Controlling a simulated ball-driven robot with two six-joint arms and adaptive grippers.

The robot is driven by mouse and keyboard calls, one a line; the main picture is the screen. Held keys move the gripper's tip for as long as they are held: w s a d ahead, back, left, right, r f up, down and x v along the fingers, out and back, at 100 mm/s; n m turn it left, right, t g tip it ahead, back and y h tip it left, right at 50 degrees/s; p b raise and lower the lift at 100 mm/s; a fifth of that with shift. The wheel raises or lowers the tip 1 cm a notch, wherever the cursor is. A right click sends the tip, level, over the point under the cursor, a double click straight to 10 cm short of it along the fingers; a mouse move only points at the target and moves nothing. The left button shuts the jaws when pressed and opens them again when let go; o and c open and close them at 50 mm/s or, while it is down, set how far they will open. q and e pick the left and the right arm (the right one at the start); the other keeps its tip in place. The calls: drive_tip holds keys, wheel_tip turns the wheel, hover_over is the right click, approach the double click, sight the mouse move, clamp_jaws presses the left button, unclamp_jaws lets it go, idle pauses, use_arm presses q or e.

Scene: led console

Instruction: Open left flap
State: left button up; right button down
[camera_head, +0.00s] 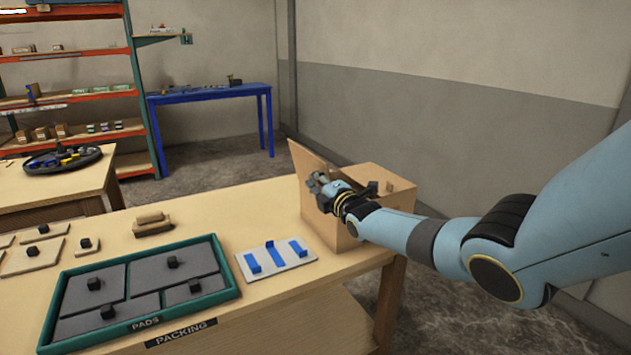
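A cardboard box (386,208) stands at the right end of the wooden table. Its left flap (304,168) stands raised and leans up to the left. My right arm reaches in from the right, and my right gripper (320,183) is at the box opening, next to the inner side of the left flap. Whether its fingers touch the flap is too small to tell, and the finger opening cannot be made out. The arm hides part of the box's front and opening. My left gripper is not in view.
A green-rimmed tray (226,293) with grey pads and black knobs lies on the table (268,208). A white board (290,264) with blue pieces lies between tray and box. A blue table (205,94) and shelves (75,54) stand behind.

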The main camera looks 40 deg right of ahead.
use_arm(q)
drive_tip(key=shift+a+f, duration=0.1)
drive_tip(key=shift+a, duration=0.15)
use_arm(e)
drive_tip(key=shift+a+f, duration=0.35)
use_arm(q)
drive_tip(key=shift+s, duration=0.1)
use_arm(e)
drive_tip(key=c, duration=1.4)
unclamp_jaws()
drive_tip(key=shift+r, duration=0.1)
drive_tip(key=shift+c, duration=0.2)
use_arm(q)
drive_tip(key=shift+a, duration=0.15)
use_arm(e)
drive_tip(key=v, duration=1.2)
